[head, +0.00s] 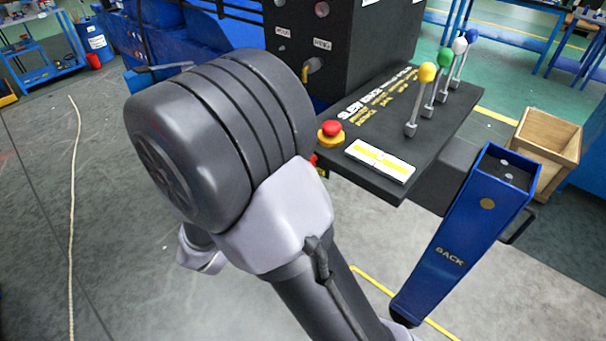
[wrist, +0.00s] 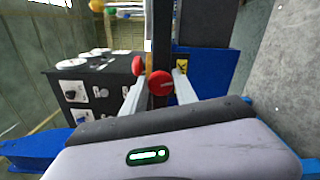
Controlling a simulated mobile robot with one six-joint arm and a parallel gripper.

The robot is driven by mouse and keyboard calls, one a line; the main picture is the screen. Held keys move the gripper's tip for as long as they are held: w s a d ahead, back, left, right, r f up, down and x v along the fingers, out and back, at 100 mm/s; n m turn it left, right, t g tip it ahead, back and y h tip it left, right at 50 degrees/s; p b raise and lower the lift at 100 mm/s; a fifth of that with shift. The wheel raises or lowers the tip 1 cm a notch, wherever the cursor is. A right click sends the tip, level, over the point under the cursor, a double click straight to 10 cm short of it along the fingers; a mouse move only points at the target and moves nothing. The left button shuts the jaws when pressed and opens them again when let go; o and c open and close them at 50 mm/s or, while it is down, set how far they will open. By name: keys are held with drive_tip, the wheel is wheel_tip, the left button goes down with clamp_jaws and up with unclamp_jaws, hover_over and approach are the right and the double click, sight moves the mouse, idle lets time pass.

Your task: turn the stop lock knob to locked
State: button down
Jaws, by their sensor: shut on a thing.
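In the wrist view a round red knob (wrist: 160,84) lies between the two pale fingers of my gripper (wrist: 161,77), which is shut on it. I take it for the stop lock knob; its turn angle and any lock marks cannot be read. Another red cap (wrist: 137,65) shows beside the left finger. In the head view my arm hides my gripper and most of the area around the knob. A red mushroom button (head: 331,129) on a yellow base stands on the black control panel (head: 445,125), beside a white and yellow plate.
Several levers with coloured balls, such as the yellow one (head: 427,72), rise from the panel. A black cabinet (head: 350,45) stands behind it. A blue post marked BACK (head: 455,240) and a wooden crate (head: 545,145) are at right. The floor at left is mostly clear, with a rope (head: 72,200).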

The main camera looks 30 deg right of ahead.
drive_tip(key=shift+f+m+b, duration=0.15)
drive_tip(key=shift+m+b, duration=0.95)
drive_tip(key=shift+m, duration=0.5)
drive_tip(key=c, duration=1)
unclamp_jaws()
drive_tip(key=p+v, duration=0.3)
drive_tip(key=v, duration=1.4)
drive_tip(key=shift+a+p, duration=0.2)
drive_tip(key=shift+p, duration=0.15)
